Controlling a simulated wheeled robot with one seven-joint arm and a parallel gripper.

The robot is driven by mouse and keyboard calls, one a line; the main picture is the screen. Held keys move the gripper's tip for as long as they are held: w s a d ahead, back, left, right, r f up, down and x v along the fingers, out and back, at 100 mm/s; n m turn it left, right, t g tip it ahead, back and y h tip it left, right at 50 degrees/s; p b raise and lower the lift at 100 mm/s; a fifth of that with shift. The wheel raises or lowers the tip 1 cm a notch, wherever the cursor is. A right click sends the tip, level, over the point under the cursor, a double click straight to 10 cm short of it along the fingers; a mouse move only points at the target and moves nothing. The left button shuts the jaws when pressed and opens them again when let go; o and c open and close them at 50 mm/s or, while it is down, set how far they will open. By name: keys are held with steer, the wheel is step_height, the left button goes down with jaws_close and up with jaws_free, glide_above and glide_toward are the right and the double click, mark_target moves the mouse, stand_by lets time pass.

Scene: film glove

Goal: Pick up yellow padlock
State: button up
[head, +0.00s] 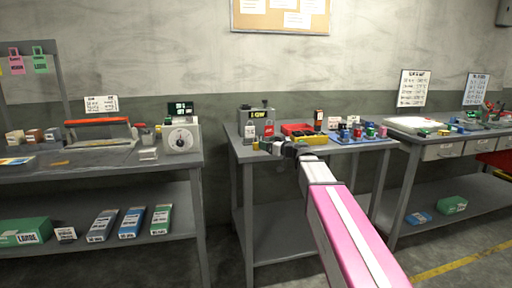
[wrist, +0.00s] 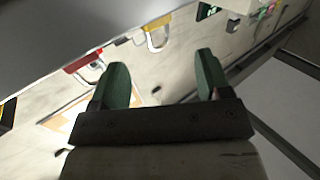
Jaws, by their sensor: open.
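In the wrist view a yellow padlock (wrist: 157,22) shows near the top middle, with its pale shackle pointing down the picture. It lies beyond and between the two green fingers of my gripper (wrist: 160,70), which are apart with nothing between them. A red padlock (wrist: 83,62) shows to the left, past the left finger. In the head view my gripper (head: 277,147) is over the front left part of the middle table. A small yellow thing (head: 256,145) just left of it may be the yellow padlock, too small to be sure.
The middle table (head: 240,154) also holds a grey box (head: 247,117), a red bin (head: 296,128) and a blue mat (head: 350,140) with several small coloured items. A workbench (head: 100,172) with a dial scale (head: 181,138) stands left. Another bench (head: 452,134) stands right.

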mark_target(257, 143)
steer(key=x, duration=0.6)
steer(key=shift+w+a+f, duration=0.15)
steer(key=shift+w+f, duration=0.1)
steer(key=shift+w, duration=0.1)
steer(key=c, duration=1)
